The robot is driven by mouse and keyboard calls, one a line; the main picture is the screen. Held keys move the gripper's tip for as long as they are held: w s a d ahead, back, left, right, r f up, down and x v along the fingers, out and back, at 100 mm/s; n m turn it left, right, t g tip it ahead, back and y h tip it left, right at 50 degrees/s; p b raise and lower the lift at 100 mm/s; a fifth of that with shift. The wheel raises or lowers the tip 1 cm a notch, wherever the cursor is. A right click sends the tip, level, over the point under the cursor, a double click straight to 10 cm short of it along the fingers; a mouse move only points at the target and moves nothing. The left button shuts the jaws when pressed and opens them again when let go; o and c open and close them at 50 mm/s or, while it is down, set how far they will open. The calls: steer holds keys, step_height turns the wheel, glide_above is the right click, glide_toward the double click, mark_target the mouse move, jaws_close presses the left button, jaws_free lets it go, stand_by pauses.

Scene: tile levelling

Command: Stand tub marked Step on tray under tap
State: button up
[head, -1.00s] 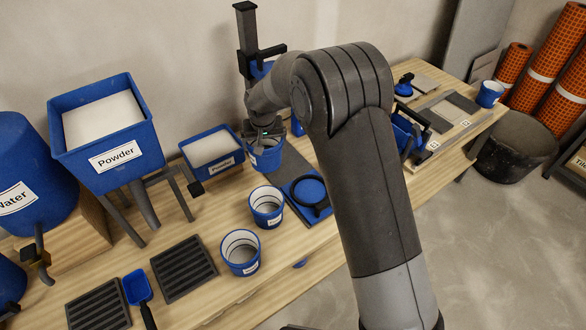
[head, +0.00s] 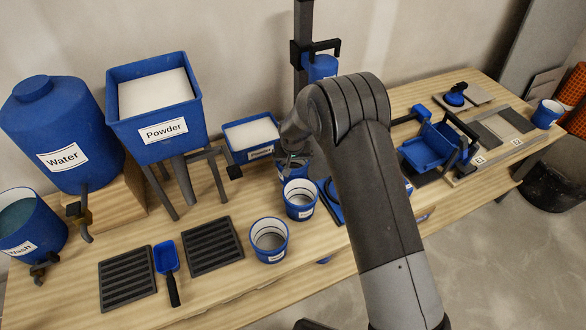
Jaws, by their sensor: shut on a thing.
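My gripper (head: 292,160) is shut on a blue tub (head: 288,174), largely hidden by the gripper and the tub in front. Whether it is clear of the table I cannot tell. Two more blue tubs with white labels stand upright on the bench, a nearer one (head: 269,241) and one just in front of the held tub (head: 300,198). The labels are too small to read. The blue Water tank (head: 62,150) has a tap (head: 80,216) at its lower front. Two dark slatted trays, left (head: 127,279) and right (head: 212,247), lie empty in front of the tanks.
A blue scoop (head: 167,262) lies between the trays. The Powder hopper (head: 155,110) stands on legs behind the right tray, and a low powder box (head: 250,137) is beside it. The Wash tub (head: 32,228) is at far left. Bare bench lies around the trays.

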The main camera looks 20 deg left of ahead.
steer(key=shift+f, duration=2.1)
steer(key=shift+f, duration=0.2)
steer(key=o, duration=0.7)
steer(key=shift+r, duration=0.15)
steer(key=v, duration=1.2)
steer(key=shift+d, duration=0.1)
